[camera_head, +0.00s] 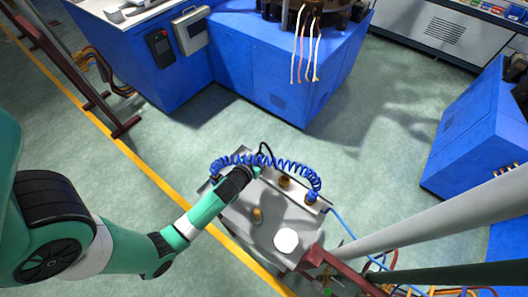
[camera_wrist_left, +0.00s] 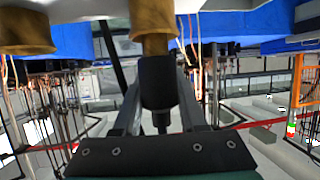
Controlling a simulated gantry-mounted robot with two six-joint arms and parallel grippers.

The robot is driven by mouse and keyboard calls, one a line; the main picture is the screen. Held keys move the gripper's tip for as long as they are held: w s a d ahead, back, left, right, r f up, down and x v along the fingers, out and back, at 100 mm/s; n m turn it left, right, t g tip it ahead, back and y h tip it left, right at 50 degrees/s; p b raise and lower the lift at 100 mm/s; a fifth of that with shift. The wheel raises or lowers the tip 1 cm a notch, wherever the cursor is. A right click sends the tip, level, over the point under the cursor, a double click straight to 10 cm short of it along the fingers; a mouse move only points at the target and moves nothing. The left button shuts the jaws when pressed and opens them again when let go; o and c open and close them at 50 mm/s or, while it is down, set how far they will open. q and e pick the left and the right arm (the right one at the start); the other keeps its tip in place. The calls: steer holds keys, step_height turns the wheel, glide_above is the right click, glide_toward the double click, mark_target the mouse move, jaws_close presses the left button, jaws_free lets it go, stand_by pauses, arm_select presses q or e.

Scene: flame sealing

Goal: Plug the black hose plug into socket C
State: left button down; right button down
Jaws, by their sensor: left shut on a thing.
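My left gripper (camera_head: 258,171) is at the far side of a grey metal panel (camera_head: 238,222) in the head view. In the left wrist view its two fingers (camera_wrist_left: 158,92) are shut on the black hose plug (camera_wrist_left: 157,75). The plug's end is right at a brass socket (camera_wrist_left: 153,22); I cannot tell whether it is seated in it. Another brass socket (camera_wrist_left: 25,32) is to its left. In the head view, brass sockets stand on the panel, one near the middle (camera_head: 284,182) and one nearer (camera_head: 258,215). No letters are readable. My right gripper is not in view.
A blue coiled hose (camera_head: 285,164) arches over the far side of the panel, close to my left gripper, down to a blue end (camera_head: 312,197) at right. A white disc (camera_head: 286,240) lies on the panel. A dark red frame (camera_head: 318,258) is at its near right. Blue cabinets (camera_head: 275,75) stand beyond.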

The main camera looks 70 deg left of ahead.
arm_select(q)
steer(key=shift+f+b, duration=0.4)
steer(key=shift+c, duration=1.9)
jaws_free()
steer(key=shift+r, duration=0.1)
step_height(320, 180, up, 9)
steer(key=p, duration=0.8)
